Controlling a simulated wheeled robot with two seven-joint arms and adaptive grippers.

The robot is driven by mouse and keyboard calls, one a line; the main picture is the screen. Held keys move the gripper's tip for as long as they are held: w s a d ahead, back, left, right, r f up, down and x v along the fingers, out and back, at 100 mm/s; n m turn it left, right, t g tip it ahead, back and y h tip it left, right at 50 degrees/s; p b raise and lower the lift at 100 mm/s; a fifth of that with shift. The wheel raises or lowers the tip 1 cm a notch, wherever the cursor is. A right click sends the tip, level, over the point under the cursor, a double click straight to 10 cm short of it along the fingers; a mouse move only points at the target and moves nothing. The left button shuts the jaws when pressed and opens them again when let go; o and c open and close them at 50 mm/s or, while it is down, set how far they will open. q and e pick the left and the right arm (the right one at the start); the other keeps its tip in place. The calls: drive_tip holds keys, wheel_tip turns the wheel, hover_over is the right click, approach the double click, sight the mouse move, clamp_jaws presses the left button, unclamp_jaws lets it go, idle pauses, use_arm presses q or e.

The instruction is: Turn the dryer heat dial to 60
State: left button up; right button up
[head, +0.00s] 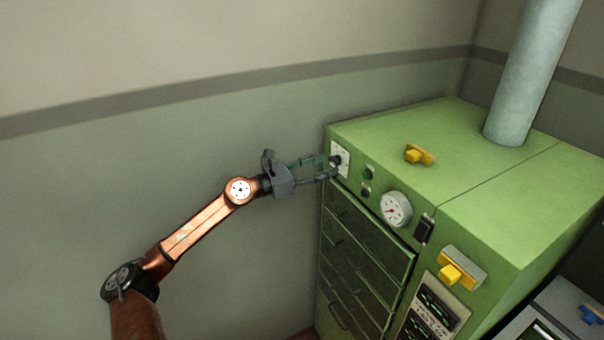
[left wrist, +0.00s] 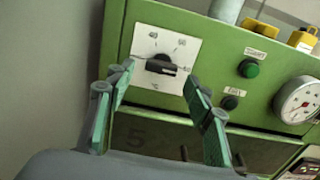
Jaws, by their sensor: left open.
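The dryer (head: 360,140) is a green cabinet at the right of the head view. Its heat dial is a black knob (left wrist: 160,65) on a white plate (left wrist: 146,45) with a printed scale, at the upper left of the dryer's front. The knob's bar lies nearly level in the left wrist view; I cannot read for sure which number it points to. My left gripper (head: 330,167) is open, with its green-padded fingers reaching toward the dial. In the left wrist view the fingers (left wrist: 160,105) stand apart below and either side of the knob, not closed on it. My right gripper is not in view.
Right of the dial are two buttons, a green one (left wrist: 249,68) and a dark one (left wrist: 230,102), then a round gauge (head: 396,209) and a black switch (head: 424,229). Drawers (head: 360,250) sit below. A yellow-handled item (head: 419,155) lies on top near a pipe (head: 530,75).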

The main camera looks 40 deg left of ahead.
use_arm(q)
drive_tip(key=v, duration=0.9)
drive_tip(key=shift+s, duration=0.3)
drive_tip(key=shift+a+f, duration=0.1)
drive_tip(key=shift+f, duration=0.05)
